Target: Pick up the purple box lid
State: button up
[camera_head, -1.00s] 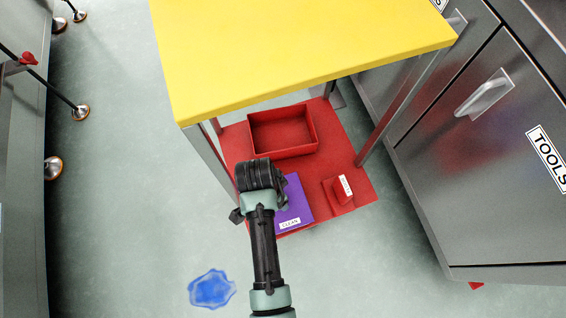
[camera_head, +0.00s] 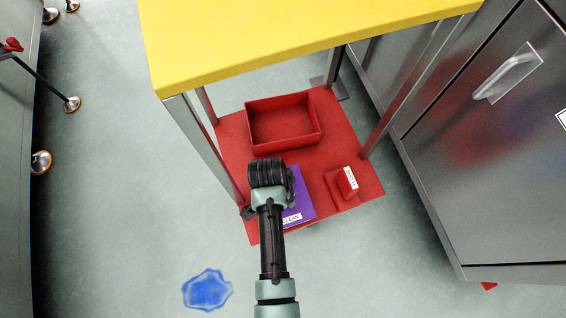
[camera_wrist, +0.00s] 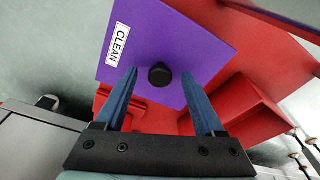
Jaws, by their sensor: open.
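The purple box lid (camera_head: 303,200) lies on the red lower shelf near its front edge and is partly hidden by my arm in the head view. In the wrist view the lid (camera_wrist: 185,45) is a flat purple square with a white CLEAN label and a round black knob (camera_wrist: 160,75). My gripper (camera_wrist: 159,71) is open, and its two blue fingers stand to either side of the knob in that view. Contact and the height above the lid cannot be told. In the head view my gripper (camera_head: 268,174) is over the left part of the lid; its fingertips are hidden.
An open red box (camera_head: 284,145) sits behind the lid on the red shelf (camera_head: 235,150). A small red labelled object (camera_head: 343,184) is to the right. The yellow top (camera_head: 300,40) overhangs the shelf, with metal legs at the sides. A grey cabinet (camera_head: 460,180) stands right.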

jog(key=shift+c, duration=0.2)
grip_shut()
